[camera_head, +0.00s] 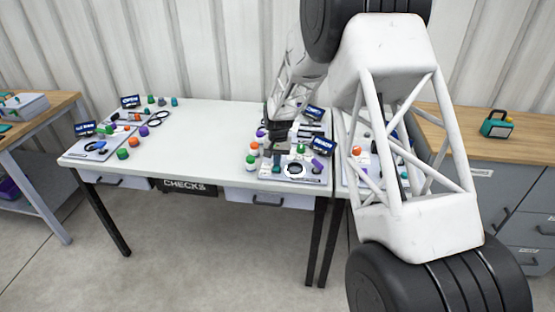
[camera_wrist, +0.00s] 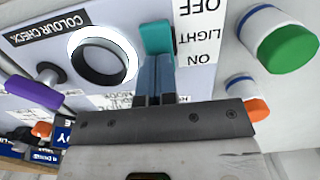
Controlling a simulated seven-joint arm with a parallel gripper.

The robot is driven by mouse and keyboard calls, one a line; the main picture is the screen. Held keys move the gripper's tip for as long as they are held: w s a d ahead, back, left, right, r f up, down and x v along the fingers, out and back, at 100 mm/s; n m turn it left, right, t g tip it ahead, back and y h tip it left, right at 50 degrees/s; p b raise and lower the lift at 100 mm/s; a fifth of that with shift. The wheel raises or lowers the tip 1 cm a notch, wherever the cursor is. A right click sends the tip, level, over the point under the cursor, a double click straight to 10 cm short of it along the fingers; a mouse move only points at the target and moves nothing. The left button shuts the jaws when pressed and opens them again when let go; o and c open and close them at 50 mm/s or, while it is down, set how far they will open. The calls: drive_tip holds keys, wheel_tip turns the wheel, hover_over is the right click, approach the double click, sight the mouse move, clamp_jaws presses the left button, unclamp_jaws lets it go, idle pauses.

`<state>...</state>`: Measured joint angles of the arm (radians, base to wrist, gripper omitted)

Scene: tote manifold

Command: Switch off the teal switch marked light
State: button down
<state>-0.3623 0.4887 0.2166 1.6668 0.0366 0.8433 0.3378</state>
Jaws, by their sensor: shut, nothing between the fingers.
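The teal switch (camera_wrist: 156,37) shows at the top middle of the wrist view, beside a white label (camera_wrist: 196,38) reading OFF, LIGHT and ON, upside down. Its visible teal part lies level with the stretch between OFF and LIGHT. My gripper (camera_wrist: 155,68) is shut and empty, its grey fingertips right at the lower edge of the teal part; I cannot tell whether they touch. The fingers hide the lower part of the switch. In the head view my gripper (camera_head: 279,150) hangs over the small panel (camera_head: 312,177) at the right end of the white table.
A black ring (camera_wrist: 103,60) with a bright white edge sits left of the switch, with a purple lever (camera_wrist: 35,91) beyond. Green (camera_wrist: 287,50) and orange (camera_wrist: 257,109) capped bottles stand close on the right. Blue-labelled signs (camera_head: 322,146) stand behind the panel.

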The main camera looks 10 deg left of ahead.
drive_tip(key=shift+s+f, duration=0.1)
drive_tip(key=shift+s, duration=0.5)
drive_tip(key=shift+r, duration=0.2)
wheel_tip(320, 180, up, 14)
drive_tip(key=w, duration=0.1)
drive_tip(key=shift+w, duration=0.15)
idle(0.4)
idle(0.4)
